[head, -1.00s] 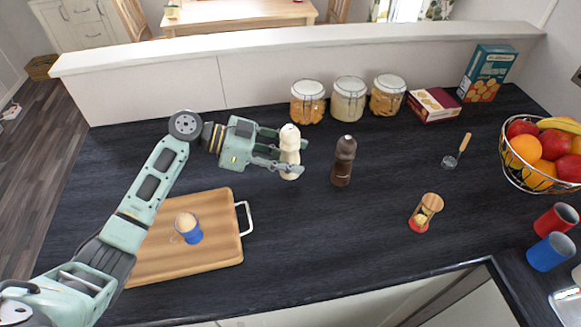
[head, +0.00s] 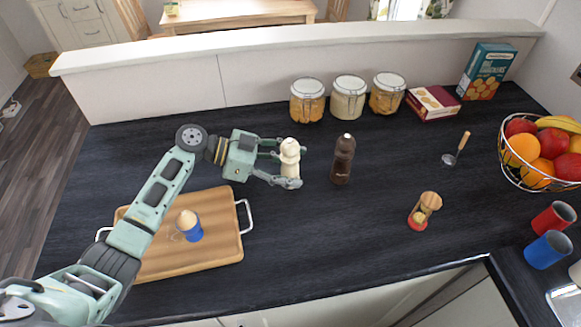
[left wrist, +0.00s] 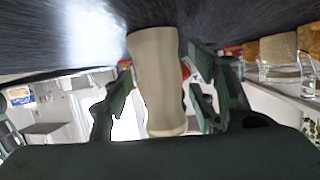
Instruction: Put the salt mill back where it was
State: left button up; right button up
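The salt mill (head: 290,160) is cream-coloured and upright over the dark counter, left of the dark brown mill (head: 343,160). My left gripper (head: 298,168) reaches in from the left with one finger on each side of the salt mill, shut on it. The near finger hides part of its lower body. In the left wrist view the salt mill (left wrist: 158,85) stands between the two fingers, its base toward the counter. I cannot tell whether the base touches the counter. My right gripper is not in view.
A wooden tray (head: 215,220) with a blue egg cup (head: 192,233) lies at the left. Glass jars (head: 348,100) stand along the back wall. A sand timer (head: 424,210) and fruit basket (head: 510,175) are at the right. The counter in front of the mills is clear.

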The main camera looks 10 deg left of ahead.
pick_arm(q)
jog(key=shift+r, duration=0.2)
jog(key=shift+a+f, duration=0.1)
jog(key=shift+a, duration=0.25)
jog(key=b+v, duration=0.4)
jog(key=v, duration=0.6)
jog(key=shift+a, duration=0.3)
jog(key=shift+s+a+r, duration=0.1)
jog(key=shift+a+r, duration=0.2)
jog(key=shift+r, duration=0.1)
